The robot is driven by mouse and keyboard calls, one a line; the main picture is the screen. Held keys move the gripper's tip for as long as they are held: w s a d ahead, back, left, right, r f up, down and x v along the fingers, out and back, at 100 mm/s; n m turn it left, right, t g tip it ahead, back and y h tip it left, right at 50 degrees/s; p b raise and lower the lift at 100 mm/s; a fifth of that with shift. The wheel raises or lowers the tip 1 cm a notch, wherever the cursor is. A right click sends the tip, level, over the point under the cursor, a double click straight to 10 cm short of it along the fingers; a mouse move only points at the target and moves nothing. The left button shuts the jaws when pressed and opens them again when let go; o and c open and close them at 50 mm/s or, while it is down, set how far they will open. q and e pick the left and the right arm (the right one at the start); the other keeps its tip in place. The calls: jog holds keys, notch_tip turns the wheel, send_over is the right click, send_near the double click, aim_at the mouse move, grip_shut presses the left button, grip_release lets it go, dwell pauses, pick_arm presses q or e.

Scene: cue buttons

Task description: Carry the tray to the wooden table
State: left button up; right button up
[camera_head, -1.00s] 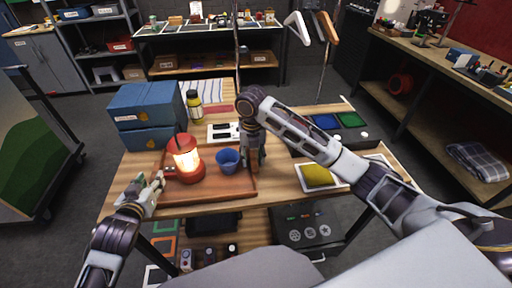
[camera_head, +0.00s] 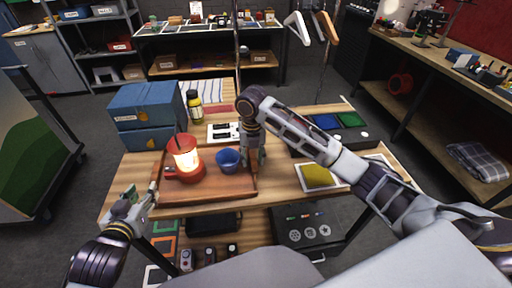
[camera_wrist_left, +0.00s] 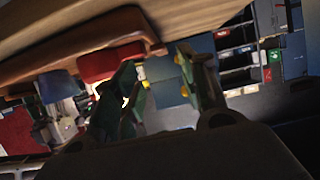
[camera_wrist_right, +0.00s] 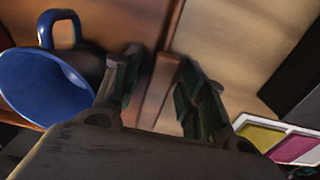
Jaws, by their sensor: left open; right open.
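The brown wooden tray (camera_head: 205,190) lies flat on a wooden-topped table (camera_head: 282,192) in front of me. On it are a lit red lantern (camera_head: 184,158) and a blue mug (camera_head: 229,160); the mug also shows in the right wrist view (camera_wrist_right: 45,85). My left gripper (camera_head: 150,192) is open beside the tray's left edge. The left wrist view shows its spread fingers (camera_wrist_left: 168,85) near the tray rim (camera_wrist_left: 80,60), with nothing between them clearly held. My right gripper (camera_head: 258,158) is open at the tray's right edge, its fingers (camera_wrist_right: 155,90) on either side of the rim.
Blue boxes (camera_head: 148,108) and a yellow bottle (camera_head: 194,106) stand behind the tray. A yellow item (camera_head: 317,176) and a dark case with coloured panels (camera_head: 335,122) lie to the right. A wooden workbench (camera_head: 440,70) stands at far right, with grey floor between.

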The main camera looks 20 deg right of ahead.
jog(key=shift+r, duration=0.15)
dwell(0.3)
notch_tip(320, 180, up, 12)
jog(key=shift+f, duration=0.2)
dwell(0.9)
dwell(0.7)
